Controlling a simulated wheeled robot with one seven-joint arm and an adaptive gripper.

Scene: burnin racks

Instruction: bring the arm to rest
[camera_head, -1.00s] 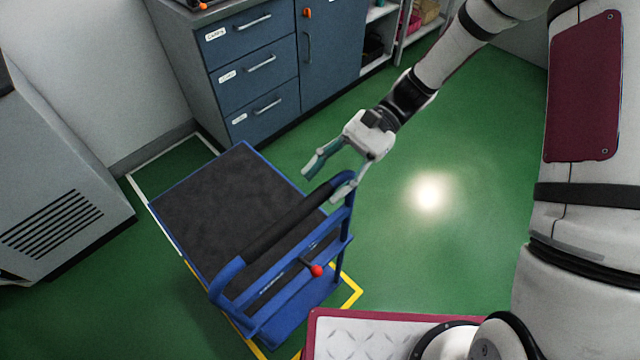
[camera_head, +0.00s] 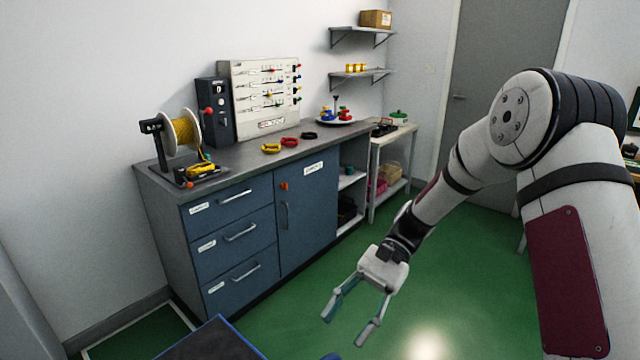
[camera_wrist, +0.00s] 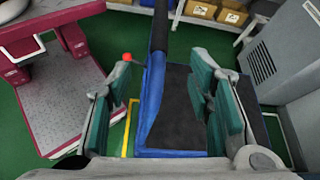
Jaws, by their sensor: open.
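My gripper (camera_head: 346,325) hangs at the end of my arm in the lower middle of the head view, pointing down over the green floor. Its two fingers are apart with nothing between them. In the wrist view my gripper (camera_wrist: 163,108) also shows open, with green pads on both fingers. Beyond the fingers in that view is the blue cart (camera_wrist: 152,100) with its dark deck and upright handle. The fingers look apart from the handle. In the head view only a corner of the cart (camera_head: 215,342) shows at the bottom edge.
A blue cabinet (camera_head: 238,232) with drawers stands left of my gripper. Its grey worktop holds a yellow spool (camera_head: 182,132), a panel (camera_head: 265,98) and colored rings. A shelved stand (camera_head: 392,165) is behind. Green floor (camera_head: 450,270) is clear beside my arm.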

